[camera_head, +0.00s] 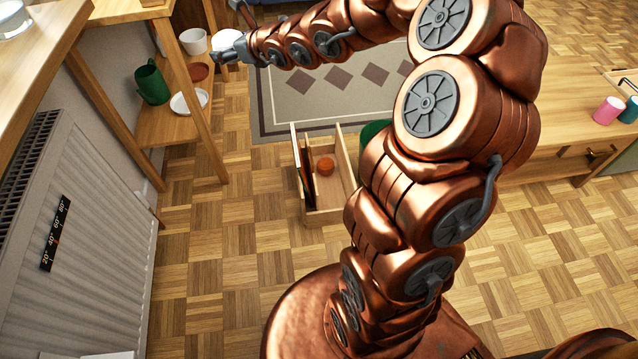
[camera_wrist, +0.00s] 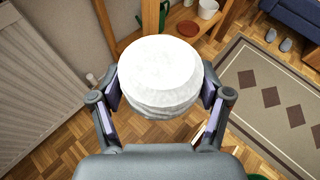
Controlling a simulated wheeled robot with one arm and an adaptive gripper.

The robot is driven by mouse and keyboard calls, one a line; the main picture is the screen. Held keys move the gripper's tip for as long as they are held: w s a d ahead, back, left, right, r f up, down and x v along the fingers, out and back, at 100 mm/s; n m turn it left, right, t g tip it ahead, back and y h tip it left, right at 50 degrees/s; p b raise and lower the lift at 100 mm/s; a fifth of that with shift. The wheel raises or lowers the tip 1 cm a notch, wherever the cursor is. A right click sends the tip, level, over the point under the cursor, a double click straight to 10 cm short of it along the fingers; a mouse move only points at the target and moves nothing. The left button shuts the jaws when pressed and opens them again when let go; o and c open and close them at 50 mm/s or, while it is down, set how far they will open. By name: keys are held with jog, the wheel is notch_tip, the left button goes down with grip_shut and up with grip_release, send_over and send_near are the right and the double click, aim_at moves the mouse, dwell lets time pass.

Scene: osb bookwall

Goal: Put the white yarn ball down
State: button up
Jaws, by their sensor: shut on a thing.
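The white yarn ball (camera_wrist: 160,76) fills the middle of the wrist view, between the two fingers of my gripper (camera_wrist: 162,100). The gripper is shut on it, one finger on each side. In the head view my gripper (camera_head: 232,52) is at the upper left, at the end of my stretched-out arm, with the white ball (camera_head: 228,41) partly showing at it. The ball is held up in the air, with parquet floor behind it in the wrist view. Its underside is hidden.
A wooden shelf (camera_head: 166,126) at left holds a green watering can (camera_head: 151,82), a white plate (camera_head: 189,102) and a reddish saucer (camera_head: 198,72). A wooden crate (camera_head: 326,216) with an orange ball (camera_head: 325,165) sits on open floor beside a rug (camera_head: 284,118).

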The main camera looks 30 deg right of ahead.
jog(key=w+d+f+b, duration=0.2)
jog(key=d+f, duration=1)
jog(key=d, duration=0.3)
jog(key=s+d+f+n+g+y+b, duration=0.1)
jog(key=s+d+f, duration=0.25)
jog(key=f, duration=0.25)
jog(key=s+d+f+n+y+b, duration=0.1)
jog(key=s+d+f, duration=0.1)
jog(key=d+f, duration=0.25)
jog(key=s+d+f+n+g+y+b, duration=0.1)
jog(key=s+d+f+y, duration=0.1)
jog(key=s+f, duration=0.9)
jog(key=s+d+f+n+g+y+b, duration=0.1)
jog(key=s+d+f+n+b, duration=0.1)
jog(key=s+f, duration=0.9)
jog(key=w+a+f+b, duration=0.3)
jog(key=w, duration=0.4)
jog(key=w+a+f+b, duration=0.3)
jog(key=w, duration=0.5)
jog(key=shift+w+a, duration=0.15)
jog(key=shift+w, duration=0.15)
jog(key=shift+f, duration=0.7)
